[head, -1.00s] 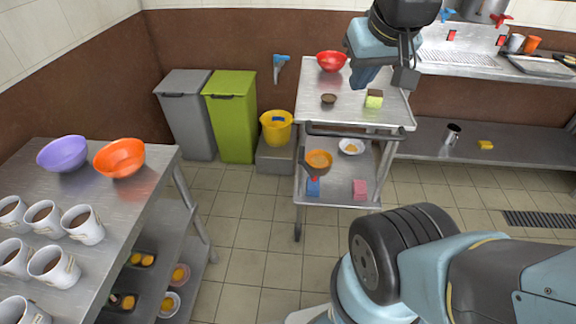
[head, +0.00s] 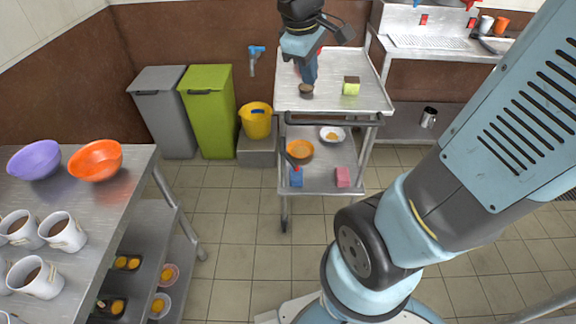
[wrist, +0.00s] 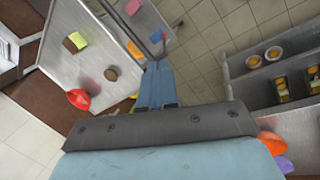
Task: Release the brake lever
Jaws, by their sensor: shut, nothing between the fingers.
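In the wrist view my gripper (wrist: 158,64) points toward the cart's edge and does not visibly touch the lever.
The lower shelf holds an orange bowl (head: 300,149), a white bowl (head: 333,133), a blue sponge (head: 296,178) and a pink sponge (head: 343,177). A table with mugs (head: 62,231) stands left; open floor lies between.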

